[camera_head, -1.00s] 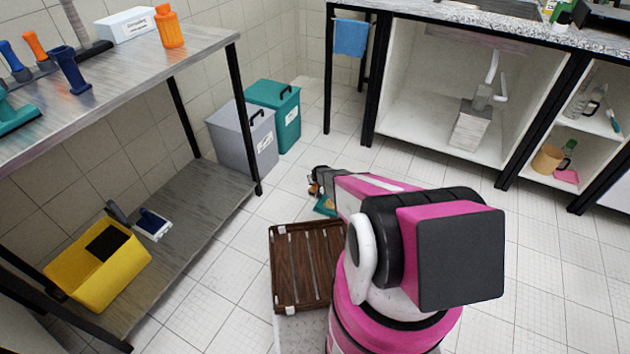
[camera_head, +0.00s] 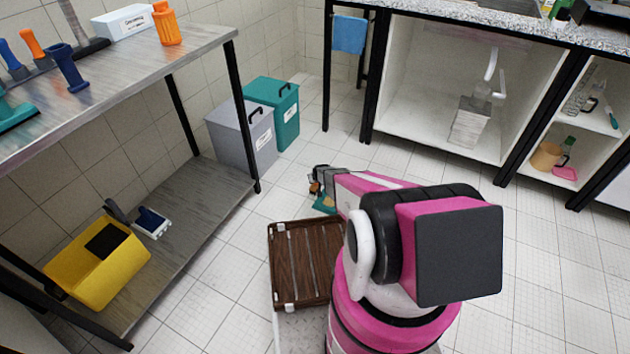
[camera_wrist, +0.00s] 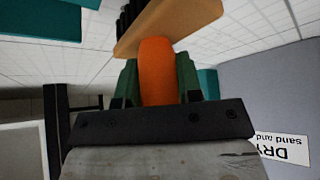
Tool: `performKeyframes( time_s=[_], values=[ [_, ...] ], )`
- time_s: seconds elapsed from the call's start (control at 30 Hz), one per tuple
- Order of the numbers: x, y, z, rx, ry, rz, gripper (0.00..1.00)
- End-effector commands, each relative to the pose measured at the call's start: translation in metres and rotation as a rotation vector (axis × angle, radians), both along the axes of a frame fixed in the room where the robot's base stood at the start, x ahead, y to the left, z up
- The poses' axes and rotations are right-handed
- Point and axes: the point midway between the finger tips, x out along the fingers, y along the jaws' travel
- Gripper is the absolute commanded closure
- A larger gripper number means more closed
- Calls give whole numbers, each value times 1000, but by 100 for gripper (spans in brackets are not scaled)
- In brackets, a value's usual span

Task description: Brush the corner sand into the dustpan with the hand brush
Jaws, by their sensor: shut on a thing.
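My gripper (camera_head: 319,181) is low over the floor, in front of the bins, partly hidden by my arm in the head view. In the wrist view its green fingers (camera_wrist: 157,83) are shut on the orange handle of the hand brush (camera_wrist: 158,70). The brush has a tan block and dark bristles at the top of that view. A teal piece (camera_head: 326,204), likely the dustpan, lies on the floor just below the gripper, mostly hidden by my arm. A teal shape (camera_wrist: 40,20) at the wrist view's upper left may be the same dustpan. I cannot make out the sand.
A grey bin (camera_head: 236,143) and a teal bin (camera_head: 286,118) stand behind and left of the gripper. A steel bench (camera_head: 110,70) is on the left, with a yellow container (camera_head: 95,275) on its lower shelf. A brown slatted rack (camera_head: 300,265) is nearer. Floor to the right is clear.

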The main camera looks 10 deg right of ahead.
Motion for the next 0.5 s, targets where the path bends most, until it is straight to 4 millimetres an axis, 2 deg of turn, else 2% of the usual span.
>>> performKeyframes(
  time_s=[0.23, 0.5],
  values=[
    [-6, -8, 0, 1, 0, -2, 88],
    [-5, -7, 1, 1, 0, -1, 88]
  ],
)
